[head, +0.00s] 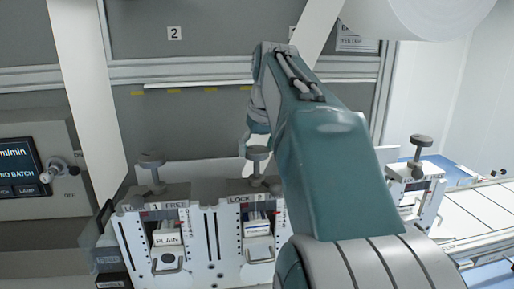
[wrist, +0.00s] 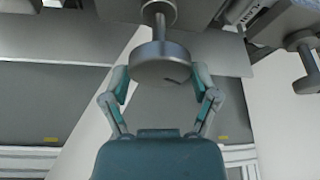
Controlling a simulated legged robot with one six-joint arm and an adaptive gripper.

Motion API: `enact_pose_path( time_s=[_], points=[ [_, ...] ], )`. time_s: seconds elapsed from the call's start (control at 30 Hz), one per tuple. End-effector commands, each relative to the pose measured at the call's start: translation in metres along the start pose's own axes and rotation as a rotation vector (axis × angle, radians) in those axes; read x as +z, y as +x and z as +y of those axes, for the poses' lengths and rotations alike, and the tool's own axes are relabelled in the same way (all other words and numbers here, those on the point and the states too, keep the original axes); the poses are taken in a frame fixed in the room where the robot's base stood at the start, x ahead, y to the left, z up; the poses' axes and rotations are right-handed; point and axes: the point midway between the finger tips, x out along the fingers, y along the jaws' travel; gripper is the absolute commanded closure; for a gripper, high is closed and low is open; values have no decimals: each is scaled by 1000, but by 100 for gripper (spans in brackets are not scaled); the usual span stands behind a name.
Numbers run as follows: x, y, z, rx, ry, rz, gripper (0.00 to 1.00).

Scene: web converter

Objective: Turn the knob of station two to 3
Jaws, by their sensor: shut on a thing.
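The knob of station two (head: 257,153) is a grey round cap on a short stem, standing above the white station front marked LOCK (head: 237,200). In the wrist view, the knob (wrist: 161,64) fills the space between my two teal and grey fingers. My gripper (wrist: 160,74) is shut on the knob, one fingertip on each side of its rim. In the head view, my arm covers the right part of station two and most of my gripper (head: 247,142). I cannot read a dial number or pointer for the knob.
Station one (head: 165,240), with its own knob (head: 151,160) and a PLAIN card, stands close on the left. Another knobbed station (head: 418,190) is at the right, beside a white conveyor-like surface (head: 490,208). A control panel with a screen (head: 18,168) is at the far left.

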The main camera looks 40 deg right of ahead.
Motion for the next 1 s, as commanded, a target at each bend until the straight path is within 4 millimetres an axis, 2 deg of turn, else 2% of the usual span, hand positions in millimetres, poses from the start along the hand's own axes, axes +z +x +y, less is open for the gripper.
enact_pose_path(
  time_s=[0.37, 1.0],
  points=[
    [1, 3, -2, 63, 158, -9, 70],
    [0, 5, -4, 289, 694, -14, 70]
  ],
)
